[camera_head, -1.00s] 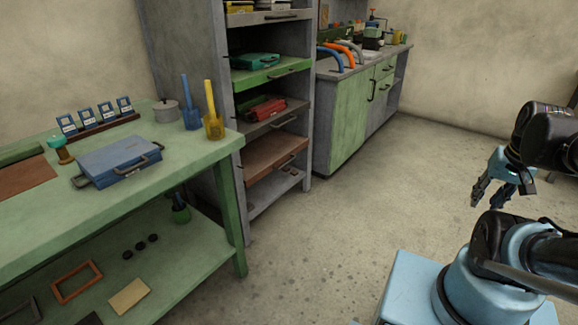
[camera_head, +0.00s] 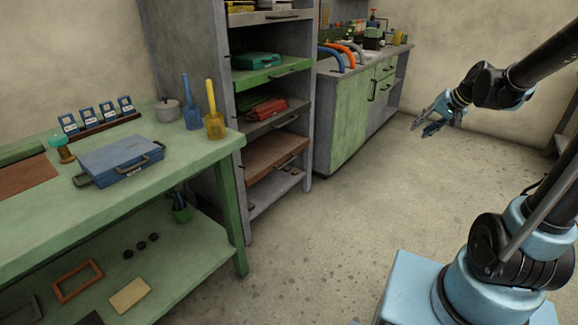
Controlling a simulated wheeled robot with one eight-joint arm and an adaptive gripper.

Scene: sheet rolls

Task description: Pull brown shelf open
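The brown shelf (camera_head: 270,157) is a sliding board in the grey rack (camera_head: 235,190), below a grey shelf and above the lowest grey one. A dark handle (camera_head: 290,162) sits on its front edge. The shelf looks about level with the front of the rack. My gripper (camera_head: 420,129) is in the air at the right, well apart from the rack and touching nothing. Its fingers point left and appear spread, with nothing between them.
A green workbench (camera_head: 214,150) with a blue case (camera_head: 120,158) stands at the left, close to the rack. A green cabinet (camera_head: 348,120) stands behind the rack at the right. The floor (camera_head: 340,215) before the rack is clear.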

